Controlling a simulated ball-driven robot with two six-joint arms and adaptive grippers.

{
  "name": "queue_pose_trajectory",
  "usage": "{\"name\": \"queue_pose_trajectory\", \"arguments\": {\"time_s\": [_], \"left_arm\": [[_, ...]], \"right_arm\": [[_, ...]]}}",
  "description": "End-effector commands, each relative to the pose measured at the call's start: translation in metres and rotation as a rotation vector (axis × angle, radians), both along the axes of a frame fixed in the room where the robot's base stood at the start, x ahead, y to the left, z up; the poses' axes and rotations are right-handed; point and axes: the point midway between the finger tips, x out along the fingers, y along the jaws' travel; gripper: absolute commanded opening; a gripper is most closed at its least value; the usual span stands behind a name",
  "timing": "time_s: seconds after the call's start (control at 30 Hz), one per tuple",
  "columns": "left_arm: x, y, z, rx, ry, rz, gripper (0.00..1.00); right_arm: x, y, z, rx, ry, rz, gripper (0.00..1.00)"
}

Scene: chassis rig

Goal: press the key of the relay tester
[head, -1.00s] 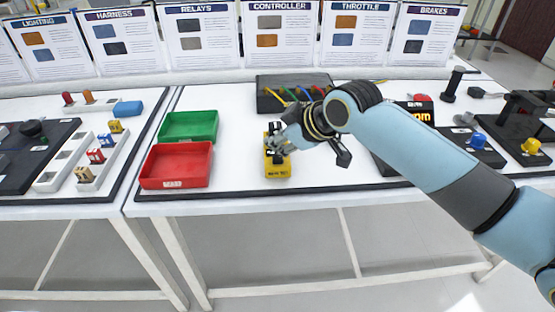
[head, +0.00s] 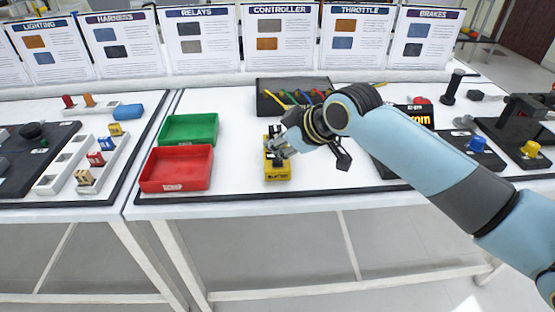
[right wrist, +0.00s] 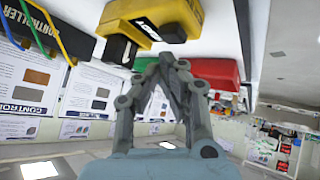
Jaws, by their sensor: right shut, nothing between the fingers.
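The yellow relay tester (head: 279,174) stands on the white bench, right of the red tray. It has dark parts on its top; the gripper partly hides them in the head view. In the right wrist view the yellow tester (right wrist: 185,18) appears upside down at the top, with a black block (right wrist: 122,50) on it. My right gripper (head: 275,147) is shut and empty, over the tester's upper part. In the right wrist view its fingertips (right wrist: 165,58) are together close to the tester; I cannot tell whether they touch it. My left gripper is not in view.
A red tray (head: 152,184) and a green tray (head: 166,140) stand left of the tester. A black box (head: 266,87) with coloured leads is behind it. The bench's front edge is close.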

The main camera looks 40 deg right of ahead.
Motion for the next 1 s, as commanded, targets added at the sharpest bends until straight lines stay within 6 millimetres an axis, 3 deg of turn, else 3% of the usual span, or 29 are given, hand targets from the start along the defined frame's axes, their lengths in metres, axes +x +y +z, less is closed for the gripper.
{"name": "queue_pose_trajectory", "arguments": {"time_s": [1.0], "left_arm": [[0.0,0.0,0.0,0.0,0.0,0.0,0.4]], "right_arm": [[0.0,0.0,-0.01,0.0,0.0,0.0,0.0]]}}
